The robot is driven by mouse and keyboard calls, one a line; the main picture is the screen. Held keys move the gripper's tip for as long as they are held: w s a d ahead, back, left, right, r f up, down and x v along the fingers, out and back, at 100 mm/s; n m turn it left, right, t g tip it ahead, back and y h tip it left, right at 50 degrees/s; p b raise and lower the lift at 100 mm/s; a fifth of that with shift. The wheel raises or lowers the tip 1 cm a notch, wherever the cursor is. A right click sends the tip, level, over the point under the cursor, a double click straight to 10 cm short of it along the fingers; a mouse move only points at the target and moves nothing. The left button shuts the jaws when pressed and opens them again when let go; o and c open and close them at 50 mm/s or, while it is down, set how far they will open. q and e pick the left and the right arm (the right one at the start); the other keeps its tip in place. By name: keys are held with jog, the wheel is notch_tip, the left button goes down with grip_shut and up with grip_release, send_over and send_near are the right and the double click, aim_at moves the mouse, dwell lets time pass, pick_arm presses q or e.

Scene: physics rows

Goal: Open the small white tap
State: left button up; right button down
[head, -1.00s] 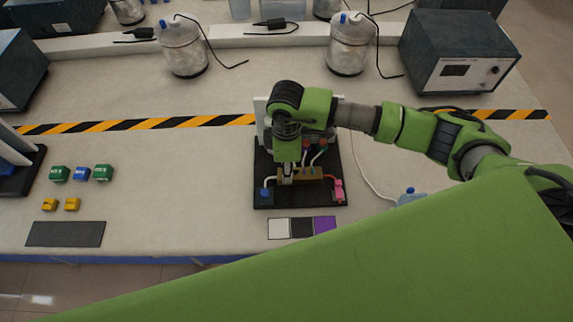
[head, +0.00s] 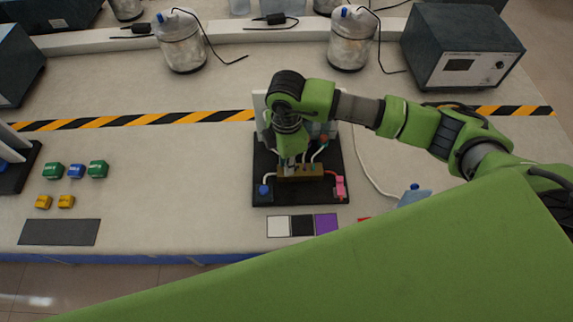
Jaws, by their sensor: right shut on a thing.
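A brass-coloured block (head: 300,173) with small fittings and thin hoses sits on a black board (head: 320,197) in the middle of the bench. My right gripper (head: 289,164) reaches down from above to the back left part of this block. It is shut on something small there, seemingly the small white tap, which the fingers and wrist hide. The tap's angle cannot be made out. A blue part (head: 264,190) is on the board's left and a pink part (head: 340,187) on its right. My left gripper is not in view.
White, black and purple squares (head: 302,225) lie in front of the board. Green, blue and yellow blocks and a dark mat (head: 59,232) are at left. A grey instrument box (head: 462,55) stands at back right.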

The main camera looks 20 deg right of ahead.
dwell(0.3)
jog(key=c, duration=2)
grip_release()
notch_tip(320, 180, up, 12)
jog(key=shift+r, duration=0.1)
